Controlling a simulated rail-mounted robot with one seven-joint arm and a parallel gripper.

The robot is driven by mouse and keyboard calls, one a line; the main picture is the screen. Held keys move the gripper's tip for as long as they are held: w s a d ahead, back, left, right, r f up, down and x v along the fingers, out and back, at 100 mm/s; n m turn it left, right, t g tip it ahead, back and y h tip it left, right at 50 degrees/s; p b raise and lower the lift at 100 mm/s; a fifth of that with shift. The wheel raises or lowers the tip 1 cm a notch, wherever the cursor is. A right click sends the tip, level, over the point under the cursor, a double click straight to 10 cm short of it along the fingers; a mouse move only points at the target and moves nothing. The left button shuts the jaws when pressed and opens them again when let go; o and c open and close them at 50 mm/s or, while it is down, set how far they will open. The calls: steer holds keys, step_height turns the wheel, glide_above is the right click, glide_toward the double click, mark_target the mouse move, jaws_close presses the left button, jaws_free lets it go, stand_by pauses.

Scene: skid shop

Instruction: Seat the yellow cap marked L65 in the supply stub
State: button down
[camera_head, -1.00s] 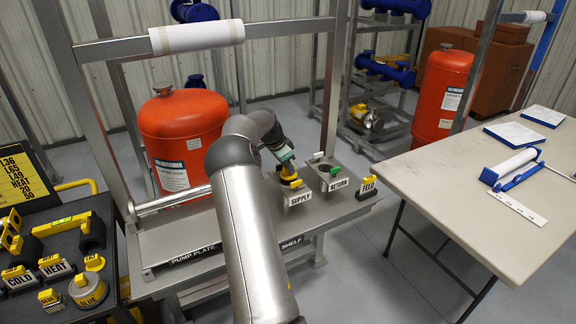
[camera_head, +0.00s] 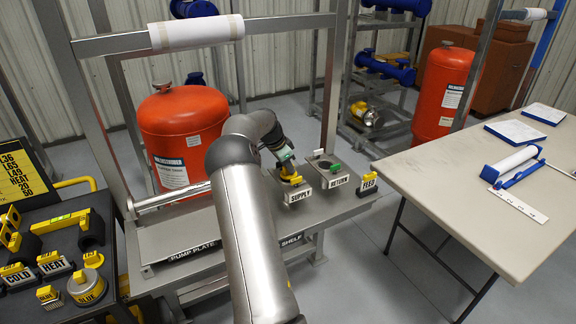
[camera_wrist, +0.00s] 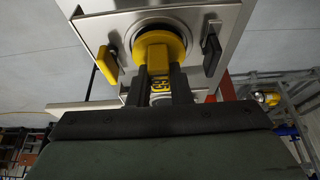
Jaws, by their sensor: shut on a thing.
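The yellow cap (camera_wrist: 161,52), with L65 on its tab, is gripped between the two dark fingers of my gripper (camera_wrist: 166,88) in the wrist view. Its round head lies over the dark round mouth of the supply stub (camera_wrist: 133,24); how deep it sits I cannot tell. A yellow lever (camera_wrist: 107,64) stands left of the mouth and a black lever (camera_wrist: 212,48) right of it. In the head view my gripper (camera_head: 289,171) is down at the stub block with the SUPPLY plate (camera_head: 300,195), and mostly hides the cap.
The RETURN block (camera_head: 325,162) with a green lever stands just right, then the FEED piece (camera_head: 368,183). A red tank (camera_head: 183,130) stands behind the shelf. A dark tray (camera_head: 60,255) with several yellow-marked parts is at left. A beige table (camera_head: 450,200) is at right.

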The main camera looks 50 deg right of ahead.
steer(key=shift+f+b, duration=0.3)
steer(key=shift+f, duration=0.15)
stand_by(0.4)
steer(key=c, duration=1.3)
jaws_free()
steer(key=shift+c, duration=0.5)
steer(key=shift+r+p, duration=2.35)
steer(key=shift+r, duration=1.7)
